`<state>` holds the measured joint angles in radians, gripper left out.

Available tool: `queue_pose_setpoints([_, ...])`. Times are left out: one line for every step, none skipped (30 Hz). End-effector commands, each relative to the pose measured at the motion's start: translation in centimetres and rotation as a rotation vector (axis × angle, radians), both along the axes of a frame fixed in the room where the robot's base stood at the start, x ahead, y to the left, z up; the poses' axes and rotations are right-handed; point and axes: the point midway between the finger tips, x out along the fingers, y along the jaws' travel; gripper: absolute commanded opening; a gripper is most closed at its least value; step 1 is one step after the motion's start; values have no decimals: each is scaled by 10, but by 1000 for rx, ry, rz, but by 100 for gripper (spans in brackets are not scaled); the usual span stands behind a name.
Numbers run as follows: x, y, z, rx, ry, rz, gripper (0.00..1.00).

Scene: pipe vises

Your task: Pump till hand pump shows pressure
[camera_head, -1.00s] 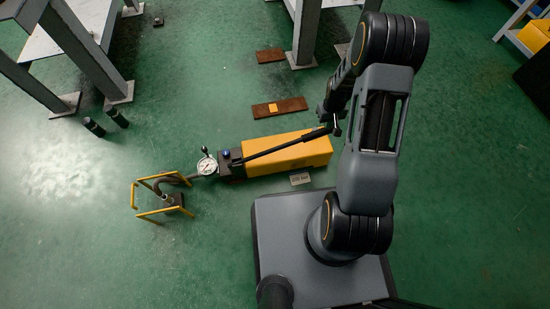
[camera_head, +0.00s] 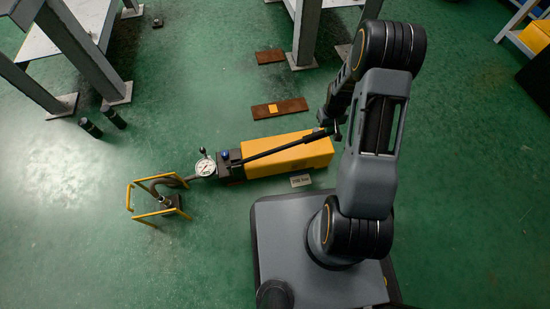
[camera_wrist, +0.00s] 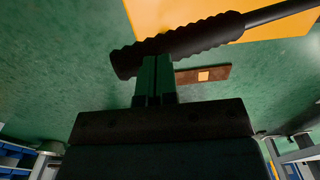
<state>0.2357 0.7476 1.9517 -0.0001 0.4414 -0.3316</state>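The hand pump has a long yellow body (camera_head: 300,157) lying on the floor and a dark head at its left end. A white round gauge (camera_head: 205,168) sits by the head; its needle is too small to read. The black pump lever (camera_head: 280,147) runs above the body to my gripper (camera_head: 330,120), partly hidden by my arm. In the wrist view, the lever's ribbed grip (camera_wrist: 195,38) crosses the tips of my gripper (camera_wrist: 155,62). The two fingers look shut together, their tips against the grip; I see no grip held between them.
A yellow wire frame (camera_head: 145,191) with a dark fitting stands left of the gauge. A brown plate with an orange square (camera_head: 280,108) and another brown plate (camera_head: 269,57) lie behind the pump. Grey table legs (camera_head: 306,35) stand at the back.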

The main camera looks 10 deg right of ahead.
Motion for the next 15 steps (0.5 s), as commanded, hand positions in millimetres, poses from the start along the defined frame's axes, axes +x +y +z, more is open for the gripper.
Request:
queue_pose_setpoints([0,-1,-9,1,1,-1,0])
queue_pose_setpoints([0,-2,-12,1,1,-1,0])
queue_pose_setpoints([0,-3,-15,1,1,-1,0])
queue_pose_setpoints([0,-4,-18,1,1,-1,0])
queue_pose_setpoints([0,-4,-20,1,1,-1,0])
queue_pose_setpoints([0,-5,-24,1,1,-1,0])
queue_pose_setpoints([0,-6,-26,1,1,-1,0])
queue_pose_setpoints([0,-7,-29,1,2,-1,0])
queue_pose_setpoints([0,-8,-32,1,2,-1,0])
queue_pose_setpoints([0,-9,-35,1,2,-1,0])
queue_pose_setpoints([0,-9,-37,1,2,-1,0])
queue_pose_setpoints([0,-10,-38,1,2,0,0])
queue_pose_setpoints([0,-10,-39,1,2,0,0])
queue_pose_setpoints([0,-10,-40,1,2,0,0])
queue_pose_setpoints([0,-11,-40,1,2,0,0])
